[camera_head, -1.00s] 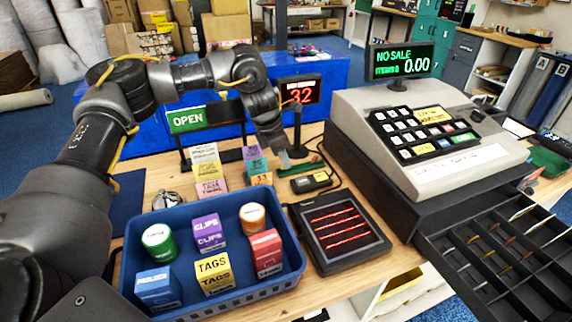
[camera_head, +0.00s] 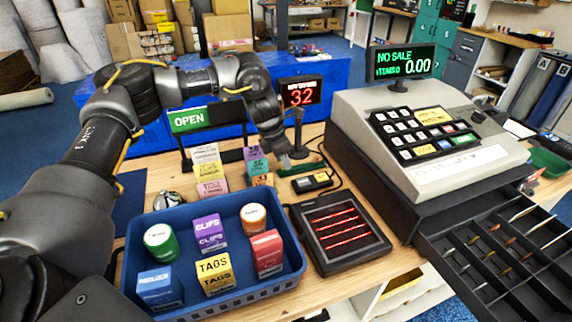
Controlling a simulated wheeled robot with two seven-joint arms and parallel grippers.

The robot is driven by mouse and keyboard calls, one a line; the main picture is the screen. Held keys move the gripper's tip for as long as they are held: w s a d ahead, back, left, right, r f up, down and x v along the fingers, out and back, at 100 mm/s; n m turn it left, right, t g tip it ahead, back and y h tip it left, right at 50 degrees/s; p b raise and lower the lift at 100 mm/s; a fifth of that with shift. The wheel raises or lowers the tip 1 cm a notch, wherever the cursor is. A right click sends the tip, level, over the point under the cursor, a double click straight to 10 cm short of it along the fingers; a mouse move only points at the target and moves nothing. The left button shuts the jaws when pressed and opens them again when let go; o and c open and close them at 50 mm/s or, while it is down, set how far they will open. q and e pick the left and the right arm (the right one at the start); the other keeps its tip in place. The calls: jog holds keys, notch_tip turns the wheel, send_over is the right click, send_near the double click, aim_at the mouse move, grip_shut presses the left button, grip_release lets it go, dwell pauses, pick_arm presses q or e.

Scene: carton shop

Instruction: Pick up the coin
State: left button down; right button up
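I cannot make out a coin for certain in the head view. The cash register (camera_head: 435,140) stands at the right, with its drawer (camera_head: 500,262) open and several thin items lying across the compartments. My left gripper (camera_head: 287,163) points down over the counter, just left of the small black device with a yellow label (camera_head: 311,183) and close to the stacked coloured blocks (camera_head: 256,165). Its fingertips are small and partly hidden, so its opening is unclear. My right gripper is out of view.
A blue basket (camera_head: 215,291) of small boxes and round tubs stands at the front. A black pad with red lines (camera_head: 340,232) lies beside it. The OPEN sign (camera_head: 188,119) and a display reading 32 (camera_head: 301,92) stand behind.

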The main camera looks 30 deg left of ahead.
pick_arm(q)
jog(key=shift+r, duration=0.1)
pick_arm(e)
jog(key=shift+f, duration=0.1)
